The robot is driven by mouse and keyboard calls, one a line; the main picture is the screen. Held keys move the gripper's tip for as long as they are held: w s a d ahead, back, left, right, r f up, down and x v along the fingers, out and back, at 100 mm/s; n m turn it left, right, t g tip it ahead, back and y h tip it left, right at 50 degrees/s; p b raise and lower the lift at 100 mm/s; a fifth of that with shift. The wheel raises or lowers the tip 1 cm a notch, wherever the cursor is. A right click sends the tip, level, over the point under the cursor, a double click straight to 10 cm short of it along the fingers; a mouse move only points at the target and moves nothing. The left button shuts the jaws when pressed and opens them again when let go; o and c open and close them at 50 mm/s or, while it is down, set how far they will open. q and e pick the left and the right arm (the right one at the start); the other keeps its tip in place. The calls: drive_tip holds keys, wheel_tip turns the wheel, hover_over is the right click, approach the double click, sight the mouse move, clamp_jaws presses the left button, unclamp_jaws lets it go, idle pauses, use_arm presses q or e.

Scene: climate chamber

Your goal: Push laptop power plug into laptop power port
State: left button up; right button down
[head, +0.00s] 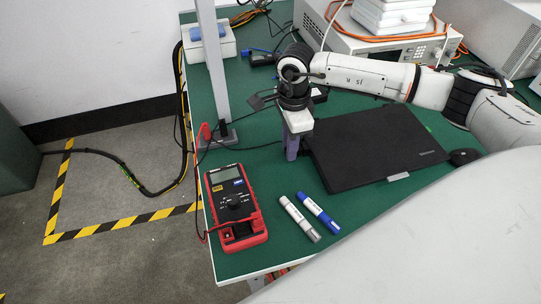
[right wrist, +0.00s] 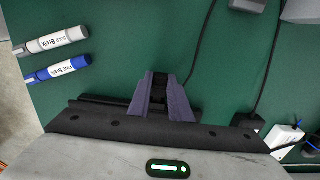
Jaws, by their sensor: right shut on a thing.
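The closed black laptop (head: 372,148) lies on the green table, right of my right gripper. My right gripper (head: 291,152) points down beside the laptop's left edge. In the right wrist view its purple-grey fingers (right wrist: 160,88) are close together with a small dark piece between them, which I take to be the power plug. A thin dark cable (right wrist: 204,40) leads away from the fingers. The plug's tip and the laptop's port are hidden, so I cannot tell whether they touch. My left gripper is not in view.
A red multimeter (head: 234,208) and two markers, one white-grey (head: 299,218) and one blue (head: 318,212), lie in front of the gripper. A grey post (head: 212,70) stands to the left. A bench instrument (head: 375,35) is behind. A black mouse (head: 464,157) is at the right.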

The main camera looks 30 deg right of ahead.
drive_tip(key=shift+s+d, duration=0.1)
drive_tip(key=shift+d, duration=0.4)
idle(1.1)
drive_tip(key=c, duration=1.5)
unclamp_jaws()
drive_tip(key=shift+c, duration=0.2)
